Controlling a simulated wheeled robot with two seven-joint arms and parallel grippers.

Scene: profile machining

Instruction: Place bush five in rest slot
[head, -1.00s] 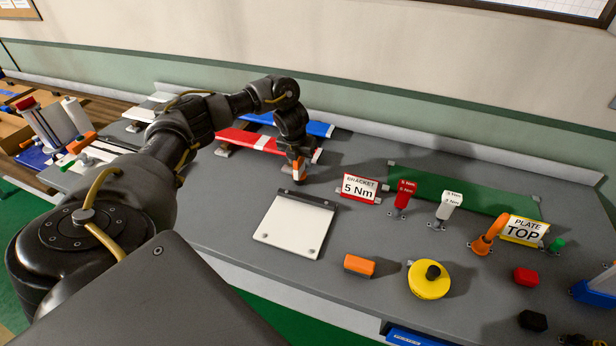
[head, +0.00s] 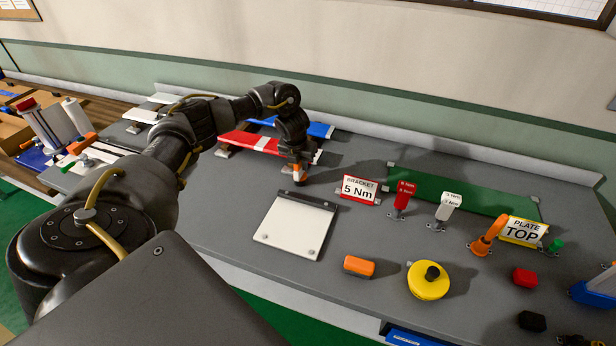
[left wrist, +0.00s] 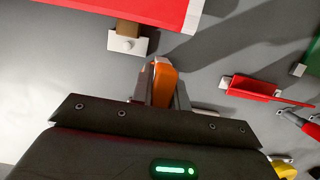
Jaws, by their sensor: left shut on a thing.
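My left gripper (head: 297,174) is low over the grey bench, behind the white plate and left of the BRACKET 5 Nm sign. In the left wrist view, the gripper (left wrist: 162,92) is shut on an orange piece (left wrist: 164,80) with a pale edge, held between the two fingers. I cannot tell whether this piece is bush five, or whether it touches the bench. I cannot make out the rest slot for certain. My right gripper is not in view.
A red-and-white profile (head: 255,142) on small supports lies beside the gripper. The BRACKET 5 Nm sign (head: 359,189), a red tool (head: 402,196) and a white one (head: 447,207) stand to the right. The white plate (head: 294,226), orange block (head: 358,266) and yellow round thing (head: 428,281) lie nearer.

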